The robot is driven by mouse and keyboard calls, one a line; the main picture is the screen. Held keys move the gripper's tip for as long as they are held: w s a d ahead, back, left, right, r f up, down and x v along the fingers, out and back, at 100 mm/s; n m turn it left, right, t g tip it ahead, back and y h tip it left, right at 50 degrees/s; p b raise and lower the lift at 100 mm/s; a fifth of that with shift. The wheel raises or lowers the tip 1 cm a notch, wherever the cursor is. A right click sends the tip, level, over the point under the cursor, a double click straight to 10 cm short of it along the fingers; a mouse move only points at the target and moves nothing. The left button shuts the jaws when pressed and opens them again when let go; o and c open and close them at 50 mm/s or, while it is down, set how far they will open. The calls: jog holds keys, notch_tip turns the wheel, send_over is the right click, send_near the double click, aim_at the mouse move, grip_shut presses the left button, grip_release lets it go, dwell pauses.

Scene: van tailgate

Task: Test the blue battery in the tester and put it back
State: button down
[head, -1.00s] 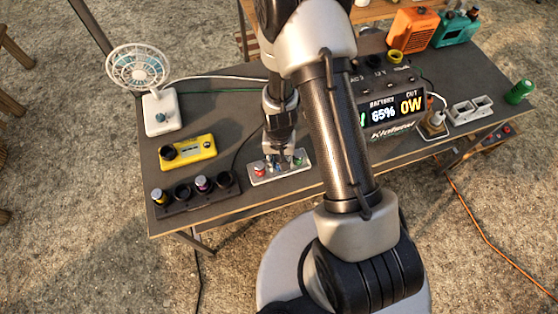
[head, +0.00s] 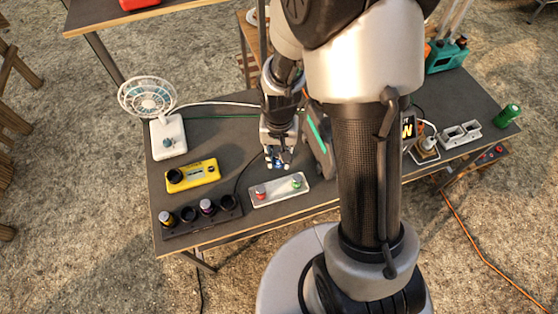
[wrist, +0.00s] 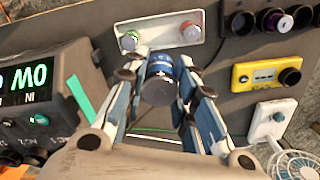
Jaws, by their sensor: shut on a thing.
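My gripper (head: 279,161) is shut on the blue battery (wrist: 159,82) and holds it above the table, behind the pale tray. The battery's round end faces the wrist camera between the fingers; in the head view only a bit of blue shows. The yellow tester (head: 200,174) lies on the table to the left of my gripper, with a black round socket at its left end and a small display. It also shows at the right in the wrist view (wrist: 255,75). The pale tray (head: 279,197) holds a red and a green battery, with a bare gap between them.
A black rack (head: 190,227) at the front left edge holds an orange-topped and a purple-topped battery; its other cups look empty. A white fan (head: 168,138) stands behind the tester. The power station (wrist: 30,90) is close beside my gripper. A green can (head: 508,116) stands far right.

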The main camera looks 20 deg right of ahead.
jog(key=shift+r, duration=0.45)
jog(key=shift+a, duration=0.1)
jog(key=w+a, duration=0.5)
jog(key=a, duration=0.6)
jog(key=w+a+p, duration=0.1)
jog(key=w+a, duration=0.4)
jog(key=a, duration=0.6)
jog(key=w+a+p, duration=0.1)
jog(key=w+a, duration=0.4)
jog(key=a, duration=0.6)
jog(key=shift+w, duration=0.2)
jog(key=shift+f+b, duration=4.1)
jog(key=shift+f, duration=3.2)
jog(key=shift+f, duration=0.1)
jog(key=shift+f+b, duration=1.05)
jog(key=shift+f, duration=0.3)
